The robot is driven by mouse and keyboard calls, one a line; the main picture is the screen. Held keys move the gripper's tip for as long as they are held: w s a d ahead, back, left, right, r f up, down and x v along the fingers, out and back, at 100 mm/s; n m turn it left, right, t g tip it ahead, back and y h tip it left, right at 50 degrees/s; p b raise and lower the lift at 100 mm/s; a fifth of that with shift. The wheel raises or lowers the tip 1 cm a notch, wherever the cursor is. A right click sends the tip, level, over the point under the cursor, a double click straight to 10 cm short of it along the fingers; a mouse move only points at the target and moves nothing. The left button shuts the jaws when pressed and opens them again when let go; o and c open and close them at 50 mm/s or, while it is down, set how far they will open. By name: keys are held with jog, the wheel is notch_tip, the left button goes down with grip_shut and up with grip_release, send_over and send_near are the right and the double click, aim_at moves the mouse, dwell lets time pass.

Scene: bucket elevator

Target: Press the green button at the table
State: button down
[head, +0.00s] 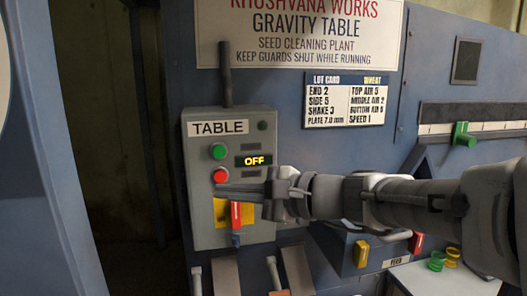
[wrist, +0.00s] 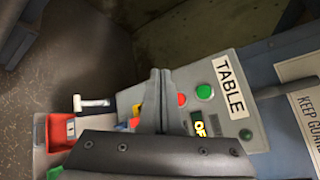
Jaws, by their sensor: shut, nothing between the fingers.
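The grey TABLE control box (head: 207,240) is fixed to the blue machine. It carries a green button (head: 218,151), a red button (head: 221,175) below it, and a display (head: 253,160) reading OFF. My gripper (head: 217,189) is shut and empty, and points left across the box just below the red button. In the wrist view the green button (wrist: 204,92) is right of my shut fingers (wrist: 160,75), with the red button (wrist: 181,99) between them. The green button is unobstructed in both views. I cannot tell how far the fingertips stand from the box face.
A red and blue handle (head: 237,222) on a yellow plate sits under my gripper. A dark unlit lamp (head: 262,126) is at the box's upper right. A grey lever (head: 225,75) rises above the box. Yellow (head: 361,253) and green handles (head: 463,135) are to the right.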

aim_at(219, 152)
jog(key=shift+w+r+m+t+y, duration=0.4)
jog(key=shift+w+r+m+t, duration=0.4)
jog(key=shift+w+r, duration=0.5)
jog(key=shift+w+f, duration=0.15)
jog(key=shift+w+a+p, duration=0.4)
jog(key=shift+w, duration=1)
jog(key=shift+w+a+p, duration=0.35)
jog(key=shift+w+p, duration=0.1)
jog(key=shift+w, duration=0.9)
jog(key=shift+w+a+p, duration=0.4)
jog(key=shift+w, duration=1)
jog(key=shift+w, duration=0.1)
jog(key=shift+w+a, duration=0.1)
jog(key=shift+w, duration=0.25)
